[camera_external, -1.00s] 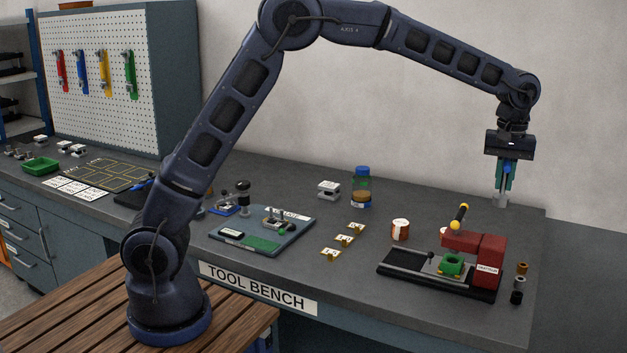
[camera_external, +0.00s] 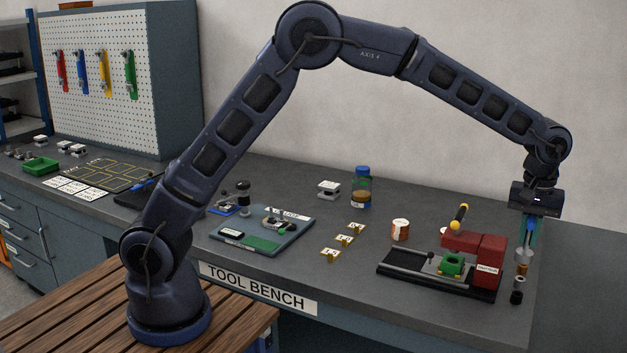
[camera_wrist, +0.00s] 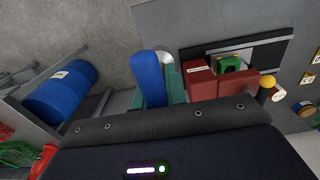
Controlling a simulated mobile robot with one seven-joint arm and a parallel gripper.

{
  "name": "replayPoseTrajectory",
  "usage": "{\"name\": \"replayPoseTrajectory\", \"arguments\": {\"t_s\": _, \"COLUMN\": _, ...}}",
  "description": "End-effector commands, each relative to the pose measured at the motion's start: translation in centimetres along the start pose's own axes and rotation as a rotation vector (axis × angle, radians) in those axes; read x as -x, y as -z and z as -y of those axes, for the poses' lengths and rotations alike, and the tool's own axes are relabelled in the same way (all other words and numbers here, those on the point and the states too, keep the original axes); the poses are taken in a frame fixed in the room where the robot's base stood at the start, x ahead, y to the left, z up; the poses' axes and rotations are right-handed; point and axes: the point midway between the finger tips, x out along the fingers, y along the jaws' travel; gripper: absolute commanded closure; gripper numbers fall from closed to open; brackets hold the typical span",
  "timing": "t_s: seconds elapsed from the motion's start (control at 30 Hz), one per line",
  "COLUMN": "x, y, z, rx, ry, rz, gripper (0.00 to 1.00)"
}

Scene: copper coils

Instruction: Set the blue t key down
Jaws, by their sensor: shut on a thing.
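My gripper (camera_external: 527,235) hangs pointing down over the right end of the tool bench. It is shut on the blue T key. The key's blue handle (camera_wrist: 150,78) shows between the teal fingers in the wrist view. Its pale metal lower end (camera_external: 525,254) sticks out below the fingers in the external view.
A dark red press-like fixture (camera_external: 488,255) with a green part (camera_external: 451,264) stands left of the gripper. Beyond that edge, a blue drum (camera_wrist: 65,90) shows in the wrist view.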

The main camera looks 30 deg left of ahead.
Motion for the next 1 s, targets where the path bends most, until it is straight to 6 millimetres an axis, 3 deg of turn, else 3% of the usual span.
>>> {"name": "replayPoseTrajectory", "arguments": {"t_s": 0.5, "x": -11.1, "y": 0.0, "z": 0.1, "rx": 0.0, "ry": 0.002, "rz": 0.0, "gripper": 1.0}}
{"name": "replayPoseTrajectory", "arguments": {"t_s": 1.0, "x": -15.7, "y": 0.0, "z": 0.1, "rx": 0.001, "ry": 0.003, "rz": 0.001, "gripper": 1.0}}
